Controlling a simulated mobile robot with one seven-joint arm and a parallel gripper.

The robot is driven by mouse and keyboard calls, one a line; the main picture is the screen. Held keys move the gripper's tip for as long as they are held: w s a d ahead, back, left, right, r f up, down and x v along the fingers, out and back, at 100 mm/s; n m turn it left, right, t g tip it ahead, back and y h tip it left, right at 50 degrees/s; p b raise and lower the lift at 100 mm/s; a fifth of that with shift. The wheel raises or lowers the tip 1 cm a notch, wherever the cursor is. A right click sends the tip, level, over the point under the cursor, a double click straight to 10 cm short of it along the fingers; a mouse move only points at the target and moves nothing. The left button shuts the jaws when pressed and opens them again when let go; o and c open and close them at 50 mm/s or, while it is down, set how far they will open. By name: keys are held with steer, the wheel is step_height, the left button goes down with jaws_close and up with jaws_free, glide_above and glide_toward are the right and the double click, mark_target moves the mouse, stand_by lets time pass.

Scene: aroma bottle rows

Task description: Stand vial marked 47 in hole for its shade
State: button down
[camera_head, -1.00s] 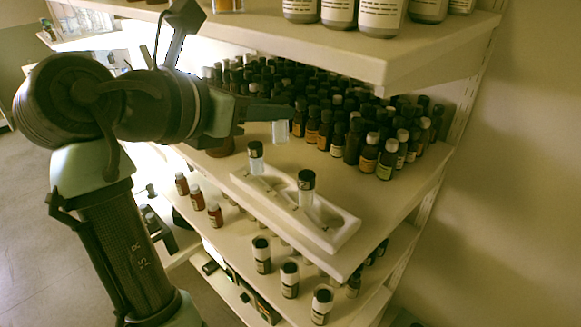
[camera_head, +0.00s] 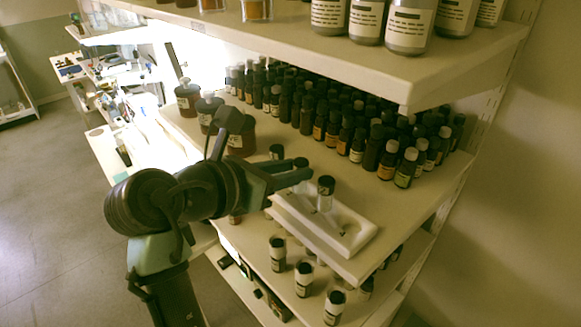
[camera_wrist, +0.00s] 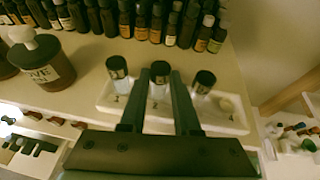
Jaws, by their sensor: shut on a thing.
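A small clear vial with a black cap (camera_wrist: 160,72) is between the two fingers of my gripper (camera_wrist: 160,82), which is shut on it. It is upright at the middle of the white tray (camera_wrist: 236,122). The fingers hide its lower part, so I cannot tell whether it is seated in a hole. One black-capped vial (camera_wrist: 117,72) stands to its left and another (camera_wrist: 203,82) to its right. The number on the held vial is not readable. In the head view my gripper (camera_head: 303,177) is low over the tray (camera_head: 352,240), beside the right vial (camera_head: 326,192).
Dense rows of dark bottles (camera_head: 372,150) stand behind the tray. Large brown bottles (camera_wrist: 42,62) are at the left. An upper shelf (camera_head: 400,85) overhangs the area. Small labelled vials (camera_head: 303,278) stand on the shelf below. A pale round spot (camera_wrist: 227,103) shows at the tray's right end.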

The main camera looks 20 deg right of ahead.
steer(key=c, duration=0.6)
jaws_free()
steer(key=shift+c, duration=0.2)
steer(key=b+v, duration=0.3)
steer(key=v, duration=0.9)
steer(key=w+a+r+m+t+y, duration=0.1)
steer(key=w+r+m+t+y, duration=0.15)
steer(key=r+m+t, duration=0.35)
steer(key=w+a+r+m+t+y, duration=0.2)
steer(key=r+m+t+y, duration=0.1)
steer(key=r+m+t, duration=0.35)
steer(key=s+a+r+m+t+y, duration=0.3)
steer(key=s+r+m+t+y, duration=0.3)
steer(key=s+r+m+t, duration=0.3)
steer(key=s+r+m, duration=0.1)
steer(key=s+r, duration=0.2)
steer(key=shift+r+m, duration=0.3)
steer(key=shift+m, duration=0.05)
